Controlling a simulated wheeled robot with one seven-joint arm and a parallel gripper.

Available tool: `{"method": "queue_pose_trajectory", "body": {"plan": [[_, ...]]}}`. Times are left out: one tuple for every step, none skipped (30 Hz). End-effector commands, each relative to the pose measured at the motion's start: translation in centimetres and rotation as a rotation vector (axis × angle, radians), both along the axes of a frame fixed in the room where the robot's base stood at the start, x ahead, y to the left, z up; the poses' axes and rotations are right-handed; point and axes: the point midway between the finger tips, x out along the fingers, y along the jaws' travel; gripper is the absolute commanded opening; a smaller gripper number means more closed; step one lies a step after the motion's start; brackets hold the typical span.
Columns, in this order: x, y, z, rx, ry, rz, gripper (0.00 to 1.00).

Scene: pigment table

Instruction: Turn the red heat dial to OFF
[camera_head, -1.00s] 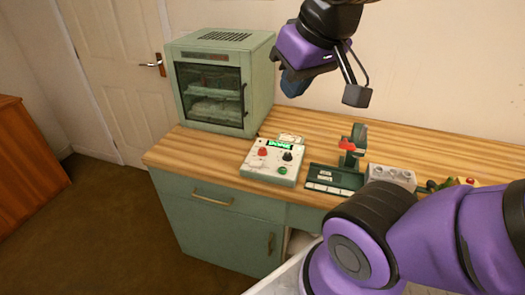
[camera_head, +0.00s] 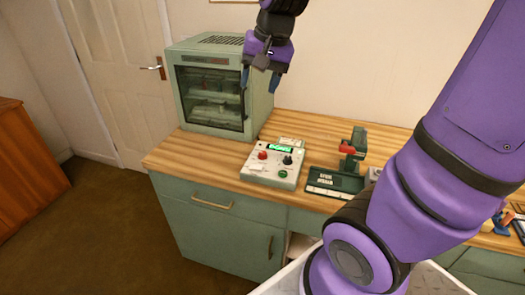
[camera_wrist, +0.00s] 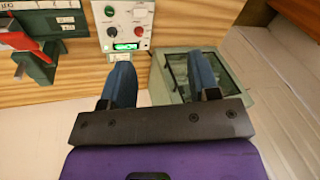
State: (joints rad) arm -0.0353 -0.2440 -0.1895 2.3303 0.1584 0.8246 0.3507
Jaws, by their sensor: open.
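The white control box (camera_head: 272,167) sits near the front edge of the wooden bench. Its red heat dial (camera_head: 262,155) is on the left, and a black dial (camera_head: 287,160) is on the right. A lit green display (camera_head: 281,149) is behind them. My gripper (camera_head: 259,82) is open and empty, high above the bench in front of the glass-fronted cabinet and apart from the dial. In the wrist view the box shows upside down at the top, with the red dial (camera_wrist: 139,31) beyond the spread fingers. The dial's pointer is too small to read.
A pale green cabinet with a glass door (camera_head: 211,97) stands left of the box. A dark green stand with a red part (camera_head: 350,148) is to its right, on a labelled tray (camera_head: 331,190). My arm covers the bench's right side.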

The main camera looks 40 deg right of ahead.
Motion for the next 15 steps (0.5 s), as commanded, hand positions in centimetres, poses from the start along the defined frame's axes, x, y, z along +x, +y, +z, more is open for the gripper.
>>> {"method": "queue_pose_trajectory", "body": {"plan": [[1.3,-0.4,-1.0,0.014,0.026,-0.043,0.56],[2.0,-0.7,-1.4,0.022,0.038,-0.074,0.56],[2.9,-1.1,-2.1,0.031,0.055,-0.111,0.56],[3.5,-1.4,-2.6,0.038,0.068,-0.140,0.56],[4.2,-1.7,-3.2,0.045,0.081,-0.170,0.56],[5.0,-2.1,-4.0,0.052,0.097,-0.208,0.56],[5.7,-2.5,-4.6,0.056,0.110,-0.239,0.56],[6.3,-2.8,-5.2,0.060,0.122,-0.267,0.56],[7.1,-3.3,-6.0,0.065,0.137,-0.308,0.56],[7.7,-3.6,-6.7,0.068,0.150,-0.338,0.56],[8.2,-4.0,-7.4,0.070,0.161,-0.367,0.56],[9.0,-4.5,-8.3,0.072,0.177,-0.407,0.56],[9.5,-4.8,-9.0,0.073,0.187,-0.436,0.56],[10.0,-5.2,-9.8,0.073,0.197,-0.467,0.56],[10.7,-5.7,-10.8,0.071,0.212,-0.506,0.56]]}}
